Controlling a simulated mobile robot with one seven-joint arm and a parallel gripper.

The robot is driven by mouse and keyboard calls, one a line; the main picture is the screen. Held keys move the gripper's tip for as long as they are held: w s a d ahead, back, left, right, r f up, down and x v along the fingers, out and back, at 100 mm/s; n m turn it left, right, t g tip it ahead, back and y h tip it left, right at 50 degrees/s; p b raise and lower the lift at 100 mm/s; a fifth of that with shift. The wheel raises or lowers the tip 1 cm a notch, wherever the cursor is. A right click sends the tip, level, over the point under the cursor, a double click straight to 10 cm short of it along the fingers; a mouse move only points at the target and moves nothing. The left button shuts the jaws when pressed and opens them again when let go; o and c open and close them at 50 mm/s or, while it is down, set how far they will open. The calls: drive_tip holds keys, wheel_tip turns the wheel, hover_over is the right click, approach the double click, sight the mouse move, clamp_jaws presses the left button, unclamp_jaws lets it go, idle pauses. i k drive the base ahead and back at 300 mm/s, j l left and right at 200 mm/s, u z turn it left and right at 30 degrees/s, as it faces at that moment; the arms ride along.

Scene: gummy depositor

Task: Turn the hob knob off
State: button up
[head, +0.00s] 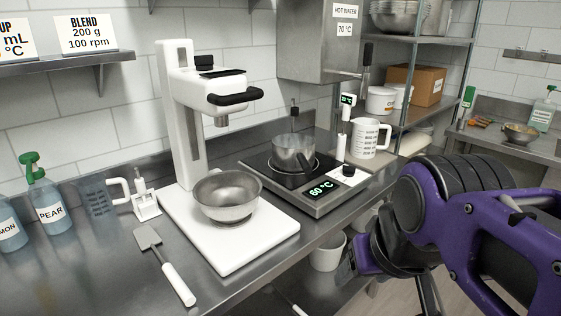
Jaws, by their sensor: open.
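The hob (262,165) is a dark flat plate in a steel body on the counter, with a steel pot (294,152) on it. Its front display (321,190) is lit and reads 60 °C. A small black knob (348,170) sits on a white panel at the hob's right; its pointer setting is too small to read. My gripper (386,284) is at the lower right, below and to the right of the knob, pointing down in front of the counter. It is open, touches nothing that I can see, and is partly hidden by my purple arm.
A white blender stand with a steel bowl (226,196) stands left of the hob. A thermometer probe (344,128) and a white measuring jug (369,138) stand behind the knob. A spatula (165,264) lies at the front left. A shelving rack stands behind on the right.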

sight(348, 171)
drive_tip(key=i+l+u, duration=0.1)
drive_tip(key=l, duration=0.2)
drive_tip(key=i+l+u, duration=0.1)
drive_tip(key=i+l, duration=0.15)
drive_tip(key=i+l+u, duration=0.1)
drive_tip(key=l, duration=0.35)
drive_tip(key=i+l+u, duration=0.1)
drive_tip(key=l, duration=0.25)
drive_tip(key=i+l+u, duration=0.1)
drive_tip(key=l, duration=0.3)
drive_tip(key=i, duration=0.1)
